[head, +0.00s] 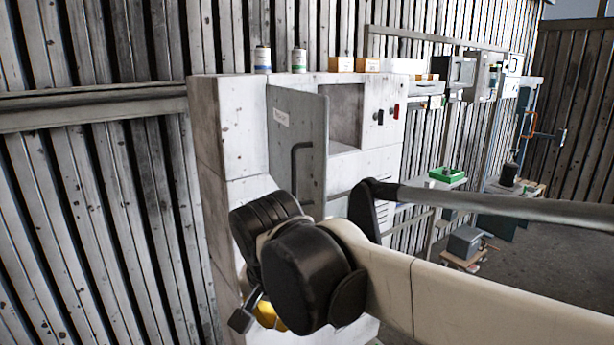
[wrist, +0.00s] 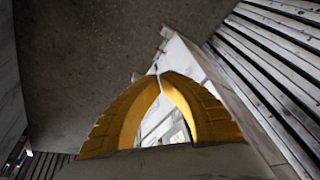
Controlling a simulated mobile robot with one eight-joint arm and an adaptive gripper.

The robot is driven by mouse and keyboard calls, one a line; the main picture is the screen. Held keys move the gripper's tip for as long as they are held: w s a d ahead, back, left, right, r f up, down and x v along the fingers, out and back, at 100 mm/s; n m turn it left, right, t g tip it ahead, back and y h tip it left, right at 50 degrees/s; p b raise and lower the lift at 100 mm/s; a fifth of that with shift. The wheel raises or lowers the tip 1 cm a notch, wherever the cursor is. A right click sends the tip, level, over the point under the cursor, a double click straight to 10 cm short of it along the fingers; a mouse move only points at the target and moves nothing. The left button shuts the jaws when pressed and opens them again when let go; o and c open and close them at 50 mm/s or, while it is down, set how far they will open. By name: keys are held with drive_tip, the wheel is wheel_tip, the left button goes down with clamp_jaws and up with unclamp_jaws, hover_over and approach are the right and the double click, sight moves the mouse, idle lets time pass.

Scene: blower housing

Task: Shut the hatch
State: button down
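The hatch (head: 298,140) is a grey panel with a small label near its top and a dark bar handle (head: 301,160). It stands swung open at the left side of a square opening (head: 346,112) in the pale blower housing (head: 226,120). My gripper has yellow fingers; in the wrist view (wrist: 158,76) their tips meet with nothing seen held between them. In the head view, only a bit of yellow (head: 268,315) shows low beneath my dark wrist joint, below and apart from the hatch. The lower edge of the hatch is partly hidden by my arm.
Cans (head: 262,59) and small boxes (head: 341,64) stand on top of the housing. Switches (head: 379,117) sit right of the opening. A shelf with a green tray (head: 447,174) is farther right. A corrugated wall (head: 90,200) runs behind at left.

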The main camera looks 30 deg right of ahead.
drive_tip(key=w+d+r+m+g+h+p, duration=0.1)
drive_tip(key=w+r+m+g+p, duration=0.15)
drive_tip(key=r+m+p, duration=0.6)
drive_tip(key=w+d+r+m+g+h+p, duration=0.1)
drive_tip(key=w+d+r+m+g+p, duration=0.2)
drive_tip(key=r+p, duration=1.05)
drive_tip(key=d+f+t+b, duration=0.1)
drive_tip(key=d+f, duration=0.5)
drive_tip(key=shift+s+f, duration=0.2)
drive_tip(key=shift+s, duration=0.25)
drive_tip(key=shift+d, duration=0.15)
